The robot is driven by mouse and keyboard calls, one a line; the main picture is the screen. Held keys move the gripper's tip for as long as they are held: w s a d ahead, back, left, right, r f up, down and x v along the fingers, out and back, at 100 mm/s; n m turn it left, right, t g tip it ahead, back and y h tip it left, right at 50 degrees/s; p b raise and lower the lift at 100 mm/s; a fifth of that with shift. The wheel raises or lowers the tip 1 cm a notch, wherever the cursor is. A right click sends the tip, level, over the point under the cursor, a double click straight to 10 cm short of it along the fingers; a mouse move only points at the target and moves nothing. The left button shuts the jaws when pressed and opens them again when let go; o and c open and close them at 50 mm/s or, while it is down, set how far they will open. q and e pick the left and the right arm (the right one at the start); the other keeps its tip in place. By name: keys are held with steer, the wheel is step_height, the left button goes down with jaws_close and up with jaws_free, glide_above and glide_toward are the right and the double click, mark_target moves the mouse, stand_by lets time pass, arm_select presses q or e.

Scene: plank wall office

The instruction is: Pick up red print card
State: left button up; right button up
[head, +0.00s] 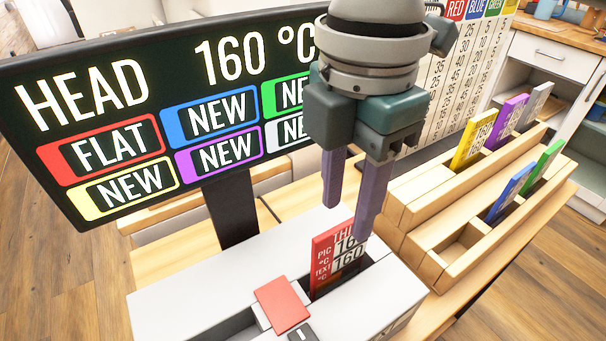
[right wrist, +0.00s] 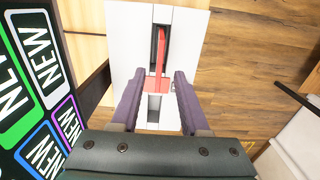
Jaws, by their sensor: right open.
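The red print card (head: 329,257) stands upright in a slot of the white machine (head: 185,290), with printed text and numbers on its face. In the right wrist view the red card (right wrist: 161,50) shows edge-on in the dark slot, ahead of the fingers. My right gripper (head: 348,222) is open and empty, pointing down just above and behind the card in the head view. Its right finger overlaps the card's right edge in the picture; I cannot tell whether they touch. In the right wrist view the purple fingers (right wrist: 158,77) are spread on both sides of the card's line. My left gripper is not in view.
A red block (head: 282,303) sits on the machine in front of the card. A large screen (head: 140,110) reading HEAD 160 °C stands behind at left. A wooden rack (head: 400,195) at right holds yellow, purple, grey, blue and green cards. A number chart stands behind.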

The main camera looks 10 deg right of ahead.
mark_target(345, 224)
step_height(345, 224, down, 4)
steer(key=shift+w+d+f, duration=0.1)
steer(key=shift+f, duration=0.05)
jaws_close()
stand_by(0.3)
stand_by(1.1)
